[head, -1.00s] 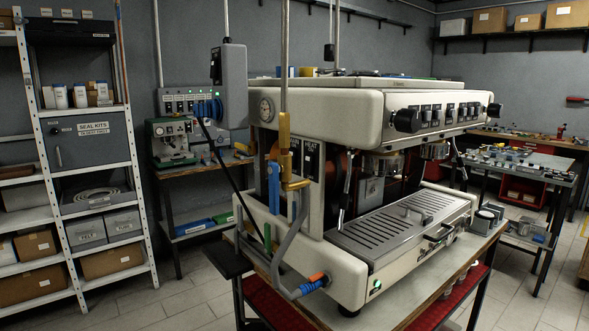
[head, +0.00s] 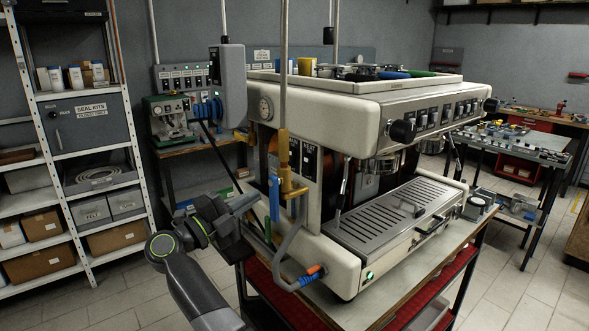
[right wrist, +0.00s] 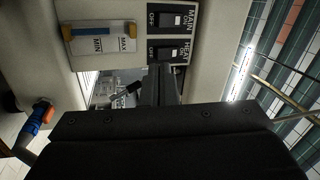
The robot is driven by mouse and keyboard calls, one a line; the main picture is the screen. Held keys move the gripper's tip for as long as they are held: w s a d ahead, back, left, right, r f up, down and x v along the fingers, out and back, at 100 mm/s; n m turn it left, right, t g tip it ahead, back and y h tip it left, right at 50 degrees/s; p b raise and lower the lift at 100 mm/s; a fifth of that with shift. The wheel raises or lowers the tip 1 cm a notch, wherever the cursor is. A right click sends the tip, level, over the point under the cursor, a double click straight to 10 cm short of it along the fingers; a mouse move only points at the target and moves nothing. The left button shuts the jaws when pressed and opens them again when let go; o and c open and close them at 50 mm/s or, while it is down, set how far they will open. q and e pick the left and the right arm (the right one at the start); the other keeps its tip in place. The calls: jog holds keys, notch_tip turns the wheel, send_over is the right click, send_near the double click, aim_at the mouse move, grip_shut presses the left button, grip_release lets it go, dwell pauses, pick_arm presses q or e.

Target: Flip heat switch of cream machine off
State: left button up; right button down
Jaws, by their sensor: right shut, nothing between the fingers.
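The cream machine (head: 350,110) stands on a bench in the head view. My left gripper is out of view.
A sight gauge (right wrist: 100,38) is beside the switches. A green machine (head: 170,118) and a white shelf (head: 130,150) stand to the left.

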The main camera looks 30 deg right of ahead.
aim_at(305, 171)
jog(key=s+a+r+m+y, duration=0.1)
jog(key=r+y, duration=0.1)
jog(key=r, duration=0.1)
jog(key=s+a+r+m+g+y, duration=0.1)
jog(key=a+r+y, duration=0.1)
jog(key=r, duration=0.1)
jog(key=shift+s+r+p, duration=0.2)
jog(key=shift+s+p, duration=0.15)
jog(key=shift+p, duration=0.1)
jog(key=shift+g, duration=0.3)
jog(key=d+p, duration=0.2)
jog(key=d, duration=0.2)
jog(key=d+f+p, duration=0.1)
jog(key=d+p, duration=0.1)
jog(key=d, duration=0.2)
jog(key=w+d+p, duration=0.1)
jog(key=d+p, duration=0.1)
jog(key=d, duration=0.3)
jog(key=shift+f+p, duration=0.25)
jog(key=shift+p, duration=0.1)
jog(key=shift+d+f, duration=0.2)
jog(key=shift+d, duration=0.25)
jog(key=shift+f, duration=0.1)
